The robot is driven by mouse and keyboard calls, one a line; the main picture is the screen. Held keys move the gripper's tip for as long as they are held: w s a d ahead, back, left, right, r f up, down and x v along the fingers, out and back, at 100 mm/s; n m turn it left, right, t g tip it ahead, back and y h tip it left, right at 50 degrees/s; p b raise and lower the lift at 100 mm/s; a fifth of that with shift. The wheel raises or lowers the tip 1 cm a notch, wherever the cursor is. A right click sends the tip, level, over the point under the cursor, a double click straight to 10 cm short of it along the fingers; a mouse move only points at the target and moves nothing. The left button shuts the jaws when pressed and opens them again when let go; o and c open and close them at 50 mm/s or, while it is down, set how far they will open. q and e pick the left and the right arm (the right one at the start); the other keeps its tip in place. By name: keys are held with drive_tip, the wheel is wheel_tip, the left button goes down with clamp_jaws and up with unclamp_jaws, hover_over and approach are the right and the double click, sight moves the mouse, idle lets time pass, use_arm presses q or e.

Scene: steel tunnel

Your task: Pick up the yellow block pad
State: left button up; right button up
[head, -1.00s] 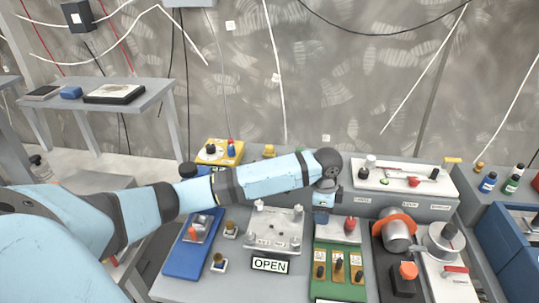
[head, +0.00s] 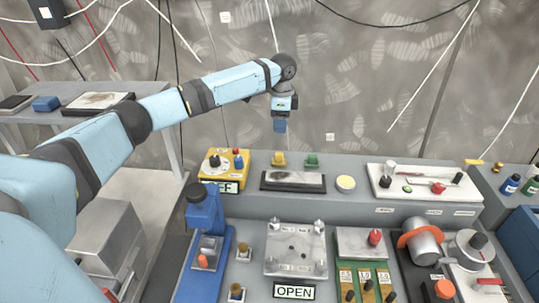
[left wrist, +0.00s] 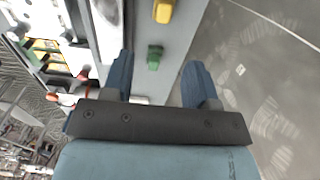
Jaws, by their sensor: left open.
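The yellow block pad (head: 278,158) is a small yellow block on the raised grey ledge at the back of the bench, behind a dark tray with a grey slab. A green block (head: 312,160) of similar shape sits just to its right. My left gripper (head: 280,124) hangs above the yellow block, fingers down, apart from it. In the left wrist view the yellow block (left wrist: 164,11) is at the top edge, ahead of the open fingers (left wrist: 158,78). The green block (left wrist: 154,57) shows between the fingers. Nothing is held. My right gripper is not in view.
A yellow knob box (head: 222,166) stands left of the blocks. The slab tray (head: 293,181) lies in front of them, with a round pale disc (head: 345,183) to the right. A white tool tray (head: 425,184) is farther right. The wall rises close behind the ledge.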

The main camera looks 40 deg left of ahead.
sight(279, 154)
use_arm(q)
wheel_tip(279, 154, down, 8)
drive_tip(key=shift+a+f, duration=0.1)
drive_tip(key=shift+w+a+f+p, duration=0.1)
drive_tip(key=shift+f+p, duration=0.1)
drive_tip(key=shift+f, duration=1.15)
drive_tip(key=shift+w+a+f+p, duration=0.1)
drive_tip(key=shift+f+p, duration=0.05)
drive_tip(key=shift+f, duration=1.15)
clamp_jaws()
drive_tip(key=shift+r, duration=0.1)
wheel_tip(279, 154, up, 20)
drive_tip(key=shift+b, duration=0.3)
